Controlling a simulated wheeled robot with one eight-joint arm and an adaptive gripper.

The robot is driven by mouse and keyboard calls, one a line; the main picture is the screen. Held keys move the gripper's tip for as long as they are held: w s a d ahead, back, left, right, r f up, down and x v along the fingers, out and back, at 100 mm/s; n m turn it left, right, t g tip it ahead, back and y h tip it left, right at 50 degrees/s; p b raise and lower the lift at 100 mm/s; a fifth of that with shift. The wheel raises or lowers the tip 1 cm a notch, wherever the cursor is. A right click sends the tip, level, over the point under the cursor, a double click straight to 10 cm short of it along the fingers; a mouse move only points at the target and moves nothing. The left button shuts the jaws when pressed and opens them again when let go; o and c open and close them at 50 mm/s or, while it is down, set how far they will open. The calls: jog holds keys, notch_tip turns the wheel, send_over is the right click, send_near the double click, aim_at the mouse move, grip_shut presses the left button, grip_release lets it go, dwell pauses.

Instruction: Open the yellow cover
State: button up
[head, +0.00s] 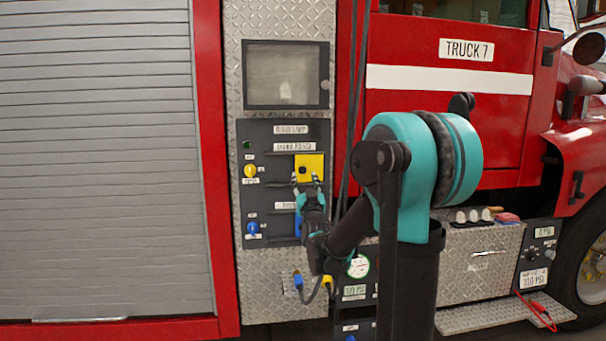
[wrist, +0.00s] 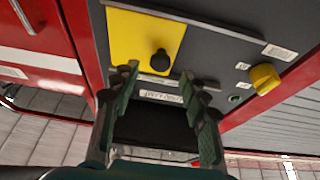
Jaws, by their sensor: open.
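The yellow cover (head: 313,163) is a square plate on the dark control panel, flat against it. It also shows in the wrist view (wrist: 125,40). A round black knob (wrist: 160,60) stands out from the cover; it shows in the head view (head: 301,170) too. My gripper (head: 305,181) is open at the lower edge of the cover, its fingers pointing at it.
Yellow (head: 250,170) and blue (head: 252,228) knobs sit left on the dark panel (head: 268,190). A grey screen (head: 286,75) is above. Dark cables (head: 352,120) hang right of the panel. A roller shutter (head: 95,150) fills the left, and the truck's red body (head: 450,110) the right.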

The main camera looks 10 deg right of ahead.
aim_at(303, 170)
jog(key=shift+x, duration=2.1)
grip_shut()
